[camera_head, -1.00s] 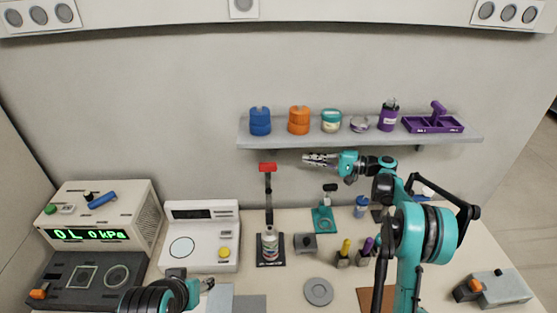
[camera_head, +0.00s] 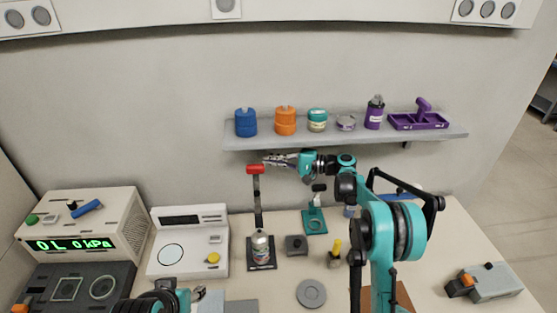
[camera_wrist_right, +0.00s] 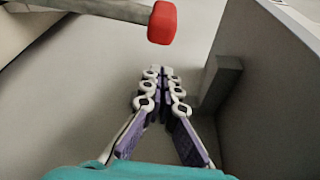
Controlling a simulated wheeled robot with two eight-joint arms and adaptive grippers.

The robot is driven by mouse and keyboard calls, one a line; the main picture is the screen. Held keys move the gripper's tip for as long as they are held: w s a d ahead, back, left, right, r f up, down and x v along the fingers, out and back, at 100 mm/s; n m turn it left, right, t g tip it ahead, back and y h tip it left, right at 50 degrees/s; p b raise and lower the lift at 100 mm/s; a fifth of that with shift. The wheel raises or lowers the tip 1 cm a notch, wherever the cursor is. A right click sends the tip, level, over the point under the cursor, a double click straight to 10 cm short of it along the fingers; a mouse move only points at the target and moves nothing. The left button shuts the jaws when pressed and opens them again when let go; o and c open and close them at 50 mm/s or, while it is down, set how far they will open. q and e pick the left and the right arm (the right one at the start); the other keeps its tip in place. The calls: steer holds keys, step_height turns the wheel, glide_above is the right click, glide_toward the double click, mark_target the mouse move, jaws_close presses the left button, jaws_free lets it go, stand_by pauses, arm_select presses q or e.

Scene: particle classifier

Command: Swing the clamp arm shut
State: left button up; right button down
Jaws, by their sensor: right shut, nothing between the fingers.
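The clamp arm (camera_head: 257,205) is a dark bar standing nearly upright with a red tip (camera_head: 255,169). It rises from a black base (camera_head: 262,266) on which a small jar (camera_head: 260,243) stands. My right gripper (camera_head: 267,161) is shut and empty beside the red tip, at its right and just below the shelf. In the right wrist view the shut fingers (camera_wrist_right: 160,74) point ahead, and the red tip (camera_wrist_right: 162,23) is beyond them with a gap in the picture. My left gripper (camera_head: 198,293) is low at the bottom edge, and its jaws are too small to judge.
A shelf (camera_head: 350,139) with several jars and a purple tray (camera_head: 417,121) is close above my right gripper. A teal stand (camera_head: 314,222) and a grey block (camera_head: 296,245) are right of the clamp. A white scale (camera_head: 188,241) stands left of it.

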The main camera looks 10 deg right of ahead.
arm_select(q)
steer(key=shift+s+f, duration=0.1)
arm_select(e)
steer(key=shift+s+r, duration=0.2)
steer(key=shift+s, duration=0.75)
arm_select(q)
steer(key=shift+f, duration=0.1)
arm_select(e)
steer(key=shift+s, duration=0.15)
